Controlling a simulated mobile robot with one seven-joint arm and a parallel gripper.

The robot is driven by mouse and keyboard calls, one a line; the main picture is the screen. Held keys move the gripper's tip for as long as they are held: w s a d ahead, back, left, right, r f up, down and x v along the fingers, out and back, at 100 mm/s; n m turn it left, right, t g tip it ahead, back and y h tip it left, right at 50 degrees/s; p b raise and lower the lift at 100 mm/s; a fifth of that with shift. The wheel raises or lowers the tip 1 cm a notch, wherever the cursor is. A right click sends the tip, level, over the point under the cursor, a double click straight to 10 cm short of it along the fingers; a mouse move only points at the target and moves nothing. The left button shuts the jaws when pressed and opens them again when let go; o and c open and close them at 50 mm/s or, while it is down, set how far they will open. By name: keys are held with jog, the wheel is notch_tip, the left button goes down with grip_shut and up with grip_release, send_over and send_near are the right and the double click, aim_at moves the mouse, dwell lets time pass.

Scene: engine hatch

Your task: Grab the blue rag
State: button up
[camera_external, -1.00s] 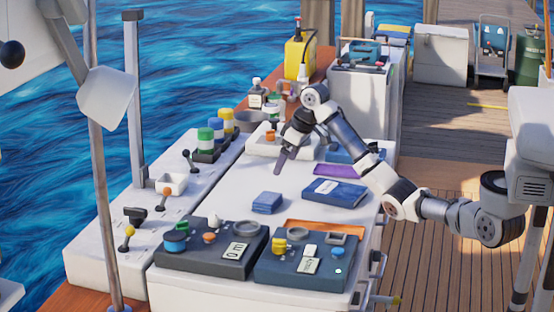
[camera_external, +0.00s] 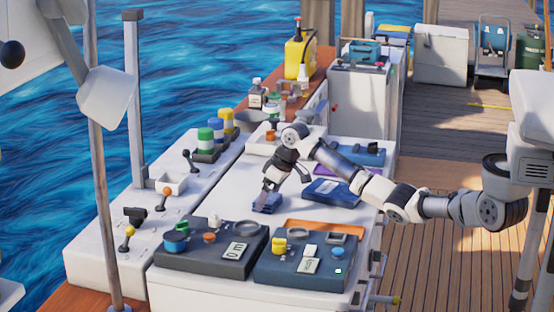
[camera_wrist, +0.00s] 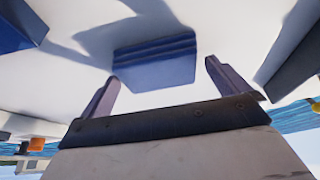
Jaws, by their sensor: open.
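The blue rag (camera_external: 268,204) is a small folded stack lying on the white hatch top. In the wrist view the rag (camera_wrist: 154,62) lies just beyond the fingertips, roughly between the lines of the two fingers. My gripper (camera_external: 268,190) points down over the rag in the external view and hides part of it. In the wrist view my gripper (camera_wrist: 160,82) is open, with one finger on each side and nothing between them. Whether a finger touches the rag cannot be told.
A dark blue folded item (camera_external: 333,192) lies to the right of the rag. An orange tray (camera_external: 325,228) and two dark panels with knobs, one at the left (camera_external: 205,262) and one at the right (camera_external: 300,272), lie in front. The white top (camera_external: 225,195) left of the rag is clear.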

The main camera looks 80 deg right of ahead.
jog(key=shift+f, duration=0.1)
jog(key=shift+c, duration=0.4)
jog(key=c, duration=0.7)
jog(key=shift+c, duration=0.2)
jog(key=shift+r, duration=0.2)
